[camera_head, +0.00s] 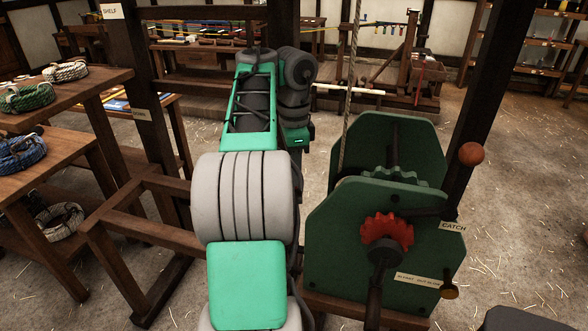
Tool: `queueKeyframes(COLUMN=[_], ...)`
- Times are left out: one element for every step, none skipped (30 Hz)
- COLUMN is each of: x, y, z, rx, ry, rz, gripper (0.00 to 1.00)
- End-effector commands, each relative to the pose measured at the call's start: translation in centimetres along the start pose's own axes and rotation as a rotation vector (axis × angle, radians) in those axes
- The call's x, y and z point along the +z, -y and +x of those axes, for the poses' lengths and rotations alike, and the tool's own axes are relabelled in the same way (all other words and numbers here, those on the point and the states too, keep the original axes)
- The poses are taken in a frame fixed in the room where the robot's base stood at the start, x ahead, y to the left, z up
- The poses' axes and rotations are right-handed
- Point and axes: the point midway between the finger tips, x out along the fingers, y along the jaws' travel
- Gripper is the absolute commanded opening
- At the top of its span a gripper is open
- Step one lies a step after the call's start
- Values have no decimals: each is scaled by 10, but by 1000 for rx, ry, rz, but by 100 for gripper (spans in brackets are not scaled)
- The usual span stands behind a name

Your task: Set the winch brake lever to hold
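The winch (335,245) has green side plates and stands at the right front, with a rope (350,95) running up from it. A red toothed gear (388,230) and a dark crank (376,290) are on its near plate. A dark lever with an orange-brown ball knob (471,154) rises at its right, above a label (453,227) reading CATCH. No label reading brake or hold is legible. My arm is left of the winch; my gripper's fingers are not visible.
A wooden bench (60,165) with coiled ropes stands at the left, and a wooden frame (150,232) is left of my arm. A dark post (490,80) rises close behind the winch at right. Straw-strewn floor (520,200) is open to the right.

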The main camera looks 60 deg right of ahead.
Motion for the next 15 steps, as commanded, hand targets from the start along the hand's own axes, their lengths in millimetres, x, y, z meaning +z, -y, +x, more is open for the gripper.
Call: queueKeyframes(x=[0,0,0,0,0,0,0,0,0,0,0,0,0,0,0], y=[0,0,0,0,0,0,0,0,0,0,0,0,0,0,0], z=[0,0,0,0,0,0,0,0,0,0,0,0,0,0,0], rx=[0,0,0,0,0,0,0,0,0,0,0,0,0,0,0], ry=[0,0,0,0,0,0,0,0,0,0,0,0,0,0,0], rz=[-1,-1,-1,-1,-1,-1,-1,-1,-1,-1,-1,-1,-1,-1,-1], gripper=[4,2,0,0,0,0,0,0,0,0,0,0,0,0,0])
